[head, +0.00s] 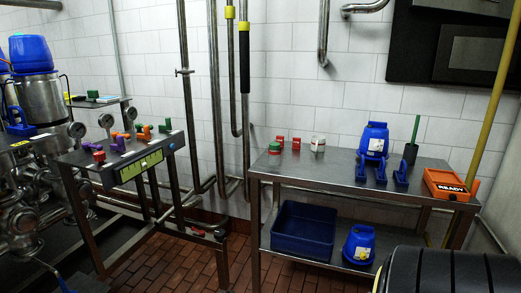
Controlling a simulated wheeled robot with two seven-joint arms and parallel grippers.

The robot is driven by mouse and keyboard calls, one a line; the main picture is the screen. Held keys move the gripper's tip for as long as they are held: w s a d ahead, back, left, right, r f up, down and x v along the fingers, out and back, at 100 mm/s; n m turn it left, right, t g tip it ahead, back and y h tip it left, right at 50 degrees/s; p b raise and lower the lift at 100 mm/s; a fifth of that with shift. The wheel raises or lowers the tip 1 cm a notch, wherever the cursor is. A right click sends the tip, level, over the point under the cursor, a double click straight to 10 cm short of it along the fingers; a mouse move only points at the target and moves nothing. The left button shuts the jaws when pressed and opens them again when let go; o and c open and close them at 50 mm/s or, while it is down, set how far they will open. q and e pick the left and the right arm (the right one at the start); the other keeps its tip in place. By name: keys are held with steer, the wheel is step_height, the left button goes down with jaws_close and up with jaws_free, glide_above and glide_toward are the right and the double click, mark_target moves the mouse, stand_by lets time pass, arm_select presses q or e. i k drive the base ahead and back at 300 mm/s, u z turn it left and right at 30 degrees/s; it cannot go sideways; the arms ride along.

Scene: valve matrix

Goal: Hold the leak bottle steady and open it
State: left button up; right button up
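No object in the head view is clearly marked as the leak bottle. A small white container (318,143) stands upright near the back of the steel table (340,172). Neither of my grippers shows in the head view, and nothing is seen touching these things.
Blue units (374,140), a green-handled brush (412,140) and an orange READY box (450,185) stand on the table's right. A blue bin (303,230) is on the lower shelf. A valve panel (140,172) stands left. Brick floor (190,265) between is open.

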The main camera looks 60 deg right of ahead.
mark_target(275, 155)
steer(key=z, duration=1.9)
